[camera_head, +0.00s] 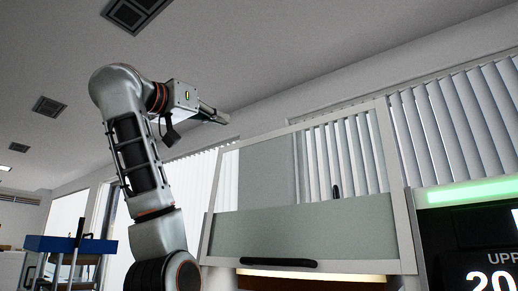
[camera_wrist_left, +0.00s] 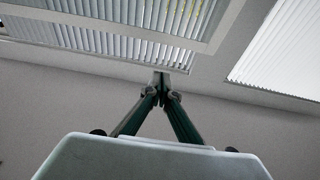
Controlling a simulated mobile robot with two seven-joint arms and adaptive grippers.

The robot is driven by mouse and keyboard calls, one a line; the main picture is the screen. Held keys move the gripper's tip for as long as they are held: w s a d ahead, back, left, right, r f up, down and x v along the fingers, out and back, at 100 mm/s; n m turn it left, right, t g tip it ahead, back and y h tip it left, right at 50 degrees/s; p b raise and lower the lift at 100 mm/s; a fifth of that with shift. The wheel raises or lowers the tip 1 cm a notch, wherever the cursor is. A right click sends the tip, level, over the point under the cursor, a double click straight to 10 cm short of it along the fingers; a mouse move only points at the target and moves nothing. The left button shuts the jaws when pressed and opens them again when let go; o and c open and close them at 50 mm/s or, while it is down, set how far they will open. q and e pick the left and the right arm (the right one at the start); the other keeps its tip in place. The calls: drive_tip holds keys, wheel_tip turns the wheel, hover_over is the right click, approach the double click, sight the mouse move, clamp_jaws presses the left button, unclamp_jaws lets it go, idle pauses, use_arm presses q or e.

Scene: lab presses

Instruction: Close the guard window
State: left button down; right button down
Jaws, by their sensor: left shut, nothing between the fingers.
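The guard window (camera_head: 390,150) is a clear pane in a pale frame, standing tall above the press, with blinds visible through it. A grey-green panel (camera_head: 310,230) lies across its lower part, with a black bar handle (camera_head: 278,263) at the bottom edge. A small dark upright piece (camera_head: 337,190) shows just above the panel. My left gripper (camera_head: 218,116) is raised at the upper left of the window frame, apart from it in the picture. In the left wrist view its fingertips (camera_wrist_left: 162,77) are together and empty. My right gripper is not in view.
A display with a green light bar (camera_head: 470,192) stands right of the window. A warm-lit strip (camera_head: 310,276) shows below the handle. A blue-topped cart (camera_head: 70,244) is at the far left. The space above the window frame looks clear.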

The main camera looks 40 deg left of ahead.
use_arm(q)
drive_tip(key=w+a+f+p, duration=0.1)
drive_tip(key=w+p, duration=0.2)
drive_tip(key=w, duration=0.5)
drive_tip(key=shift+a+f+p, duration=0.15)
drive_tip(key=shift+f+p, duration=0.05)
drive_tip(key=shift+p, duration=0.2)
drive_tip(key=shift+w+f, duration=0.1)
drive_tip(key=shift+w, duration=0.05)
